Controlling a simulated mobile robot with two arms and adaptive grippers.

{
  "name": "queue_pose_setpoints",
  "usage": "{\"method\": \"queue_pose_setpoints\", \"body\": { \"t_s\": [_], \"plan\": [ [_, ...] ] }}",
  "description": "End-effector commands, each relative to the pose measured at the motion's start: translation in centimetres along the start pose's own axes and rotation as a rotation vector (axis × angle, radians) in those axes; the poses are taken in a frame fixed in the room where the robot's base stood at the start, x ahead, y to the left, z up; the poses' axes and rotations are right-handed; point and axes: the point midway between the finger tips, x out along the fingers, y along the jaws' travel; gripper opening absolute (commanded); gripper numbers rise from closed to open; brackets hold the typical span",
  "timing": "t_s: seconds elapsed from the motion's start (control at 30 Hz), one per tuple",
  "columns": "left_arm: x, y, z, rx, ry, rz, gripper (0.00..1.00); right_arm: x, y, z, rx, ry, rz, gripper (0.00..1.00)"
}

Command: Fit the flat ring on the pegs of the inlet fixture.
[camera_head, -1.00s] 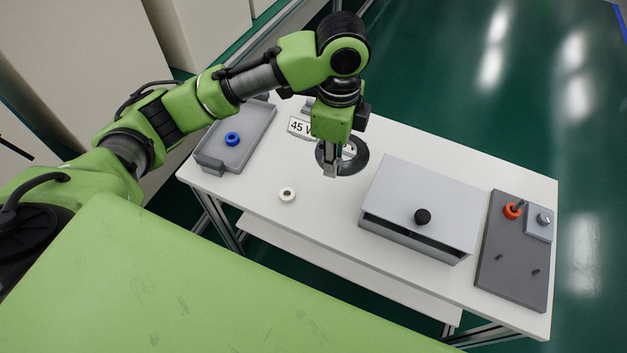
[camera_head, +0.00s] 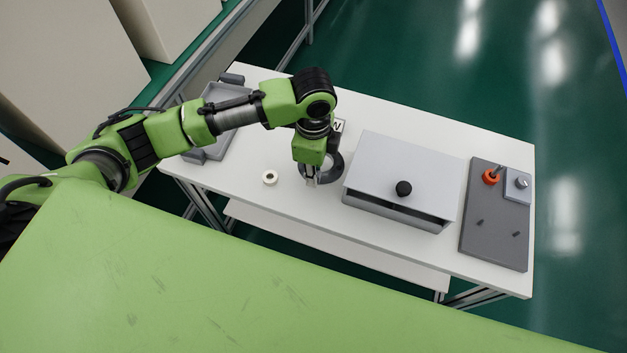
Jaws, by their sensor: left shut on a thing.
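My left gripper (camera_head: 312,183) points down, shut on the near left edge of this ring. My left arm hides part of the ring; whether it is clear of the table I cannot tell. A dark grey plate (camera_head: 495,245), which looks like the inlet fixture, lies at the table's right end. It has two short pegs (camera_head: 480,222) on its near half and an orange ring (camera_head: 491,177) around a stub at the back. My right gripper is not in view.
A light grey box (camera_head: 405,165) with a black knob (camera_head: 403,188) stands between the ring and the plate. A small white ring (camera_head: 270,177) lies to the left. A grey tray (camera_head: 228,95) is at the far left, partly behind my arm. A sign (camera_head: 338,126) is mostly hidden.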

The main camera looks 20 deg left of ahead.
Motion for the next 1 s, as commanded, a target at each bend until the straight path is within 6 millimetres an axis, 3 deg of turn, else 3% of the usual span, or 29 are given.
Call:
{"method": "queue_pose_setpoints", "body": {
  "t_s": [0.23, 0.3, 0.4, 0.8, 0.83, 0.9, 1.0],
  "plan": [
    [3.2, 0.1, 0.1, -0.001, -0.002, 0.004, 0.00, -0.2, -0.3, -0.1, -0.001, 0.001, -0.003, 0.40],
    [3.6, 0.1, 0.1, -0.002, -0.002, 0.004, 0.00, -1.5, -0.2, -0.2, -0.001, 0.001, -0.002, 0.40],
    [4.6, 0.1, 0.0, 0.000, -0.001, 0.002, 0.00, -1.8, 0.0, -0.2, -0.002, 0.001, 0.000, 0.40],
    [5.3, 0.0, 0.0, 0.000, 0.000, 0.000, 0.00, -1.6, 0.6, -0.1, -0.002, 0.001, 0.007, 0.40],
    [5.4, 0.0, 0.0, 0.000, 0.000, 0.000, 0.17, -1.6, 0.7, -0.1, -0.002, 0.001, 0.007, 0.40],
    [5.3, 0.0, 0.0, 0.000, 0.000, -0.001, 0.32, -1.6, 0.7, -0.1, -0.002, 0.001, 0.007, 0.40],
    [5.3, 0.0, 0.0, 0.000, -0.001, 0.000, 0.32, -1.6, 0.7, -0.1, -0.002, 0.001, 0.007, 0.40]
  ]
}}
